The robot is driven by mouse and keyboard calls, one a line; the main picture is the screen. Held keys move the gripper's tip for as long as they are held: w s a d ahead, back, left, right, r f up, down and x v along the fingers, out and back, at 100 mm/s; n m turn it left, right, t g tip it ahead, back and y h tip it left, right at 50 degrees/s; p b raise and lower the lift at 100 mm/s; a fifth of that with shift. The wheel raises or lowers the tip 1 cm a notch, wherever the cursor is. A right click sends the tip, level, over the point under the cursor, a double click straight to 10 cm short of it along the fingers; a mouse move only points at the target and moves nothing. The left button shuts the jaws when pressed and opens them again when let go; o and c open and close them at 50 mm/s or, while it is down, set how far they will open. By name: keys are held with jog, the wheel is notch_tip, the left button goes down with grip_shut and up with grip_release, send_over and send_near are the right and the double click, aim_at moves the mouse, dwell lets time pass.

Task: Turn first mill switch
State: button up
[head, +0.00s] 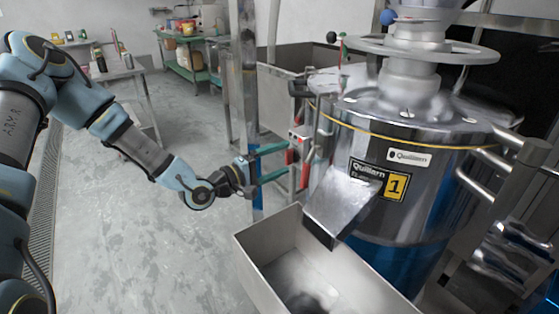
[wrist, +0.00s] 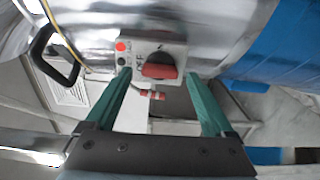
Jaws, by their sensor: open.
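The first mill (head: 420,215) is a steel drum with a yellow "1" label, at the right of the head view. Its switch box (head: 299,132) is on the drum's left side, with red parts near it. In the wrist view, the red rotary switch (wrist: 158,66) sits on a grey plate marked "OFF", beside a red light. My gripper (head: 286,160) has green fingers and is open and empty, pointing at the switch side of the mill. In the wrist view, the fingertips of my gripper (wrist: 158,75) lie left and right of the switch knob. I cannot tell whether they touch it.
A steel chute (head: 340,203) slopes from the mill over an open metal bin (head: 265,270), below and right of my gripper. A metal post (head: 243,90) stands close to my gripper. A black handle (wrist: 50,50) shows at the wrist view's left. The floor at left is largely clear.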

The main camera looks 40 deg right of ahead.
jog(key=a+b, duration=0.2)
jog(key=a, duration=0.8)
jog(key=shift+w+a, duration=0.3)
jog(key=shift+a, duration=0.1)
jog(key=w+a+f+m+t+y+p, duration=0.1)
jog(key=w+a+f+m+t+y, duration=0.1)
jog(key=w+a+f+y, duration=0.4)
jog(key=w+a+r+t+y+p, duration=0.15)
jog(key=a+y, duration=0.25)
jog(key=a, duration=0.4)
jog(key=w+a+r+t+y, duration=0.1)
jog(key=w+a+y, duration=0.2)
jog(key=a, duration=0.4)
jog(key=s+a+r+g+y+p, duration=0.1)
jog(key=s+a+r+y, duration=0.1)
jog(key=s+a+r, duration=0.2)
jog(key=s+a+r+n+g+y+p, duration=0.1)
jog(key=s+a+r+y, duration=0.1)
jog(key=a+r, duration=0.5)
jog(key=s+a, duration=0.1)
jog(key=a, duration=0.4)
jog(key=shift+s+r+y, duration=0.35)
jog(key=shift+r+y, duration=0.05)
